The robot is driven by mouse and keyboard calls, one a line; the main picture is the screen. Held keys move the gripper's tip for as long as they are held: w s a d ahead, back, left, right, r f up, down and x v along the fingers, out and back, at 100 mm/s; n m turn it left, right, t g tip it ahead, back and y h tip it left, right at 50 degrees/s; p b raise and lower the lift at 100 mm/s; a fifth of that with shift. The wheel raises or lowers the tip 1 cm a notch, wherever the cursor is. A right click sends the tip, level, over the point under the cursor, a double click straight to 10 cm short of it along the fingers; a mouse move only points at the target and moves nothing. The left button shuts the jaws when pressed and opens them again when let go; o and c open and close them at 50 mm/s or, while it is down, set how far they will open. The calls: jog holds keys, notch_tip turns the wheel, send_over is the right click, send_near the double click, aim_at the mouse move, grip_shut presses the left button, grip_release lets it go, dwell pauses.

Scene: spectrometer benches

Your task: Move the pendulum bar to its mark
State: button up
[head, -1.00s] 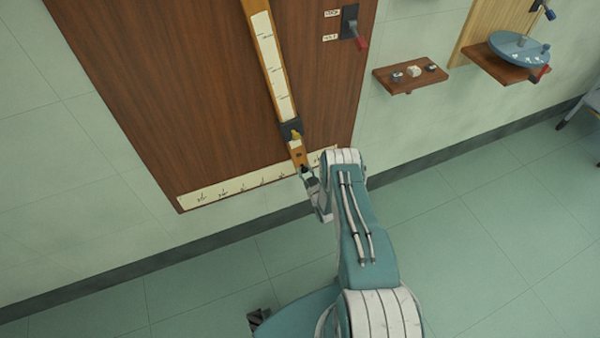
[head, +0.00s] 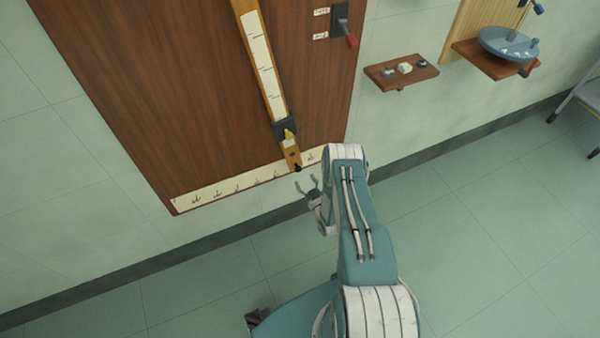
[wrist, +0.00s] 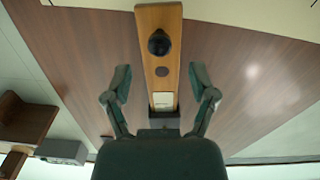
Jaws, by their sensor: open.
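The pendulum bar (head: 264,68) is a long wooden bar with a cream scale strip, hanging slightly tilted on the brown wall panel. A dark sliding block (head: 285,130) with a brass piece sits near its lower end. A dark knob (head: 297,168) is at the bar's tip, over the cream mark strip (head: 235,187) along the panel's bottom. In the wrist view the bar (wrist: 157,75) and its dark round knob (wrist: 159,42) lie ahead, between the fingers in the picture. My gripper (head: 307,184) is open and empty, just below and right of the tip, apart from it.
A lever switch with a red handle (head: 351,41) and two labels is at the panel's upper right. A small shelf (head: 402,72) with several small items and a blue round dish (head: 508,44) on another shelf are further right.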

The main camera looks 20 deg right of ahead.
jog(key=s, duration=0.5)
jog(key=shift+s, duration=0.3)
